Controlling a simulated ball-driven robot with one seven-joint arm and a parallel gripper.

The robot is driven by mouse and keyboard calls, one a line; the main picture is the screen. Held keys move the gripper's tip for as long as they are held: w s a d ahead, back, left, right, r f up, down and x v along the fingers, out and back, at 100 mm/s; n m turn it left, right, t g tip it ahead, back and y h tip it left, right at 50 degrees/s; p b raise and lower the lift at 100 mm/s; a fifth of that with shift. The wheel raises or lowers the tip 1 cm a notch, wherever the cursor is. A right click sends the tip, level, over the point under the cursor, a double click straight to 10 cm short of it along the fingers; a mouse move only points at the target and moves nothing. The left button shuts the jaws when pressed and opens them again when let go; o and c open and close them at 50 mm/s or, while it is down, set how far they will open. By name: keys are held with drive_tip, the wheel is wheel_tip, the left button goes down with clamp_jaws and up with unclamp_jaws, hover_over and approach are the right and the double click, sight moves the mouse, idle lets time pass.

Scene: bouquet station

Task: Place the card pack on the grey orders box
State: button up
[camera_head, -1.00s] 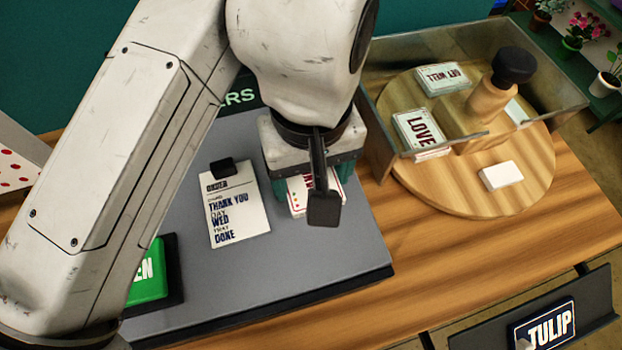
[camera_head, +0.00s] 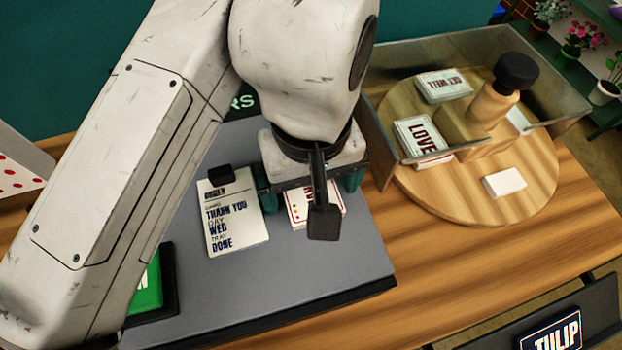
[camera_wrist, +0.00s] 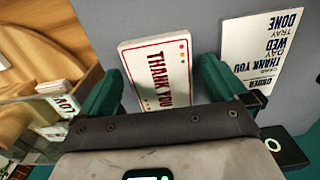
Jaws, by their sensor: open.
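The card pack (camera_head: 298,213), white with a red border and the words THANK YOU, lies flat on the grey orders box (camera_head: 260,285). In the wrist view the pack (camera_wrist: 158,72) lies between my two green fingers, with a gap on each side. My gripper (camera_head: 313,192) is open over the pack and does not hold it. The wrist camera hides part of the pack in the head view. The grey top also shows in the wrist view (camera_wrist: 205,25).
An order slip (camera_head: 235,225) reading THANK YOU, WED, DONE lies left of the pack. A green button (camera_head: 147,285) is at the box's left.

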sight(312, 192)
drive_tip(key=shift+r, duration=0.1)
wheel_tip(312, 192, up, 12)
drive_tip(key=p, duration=1.1)
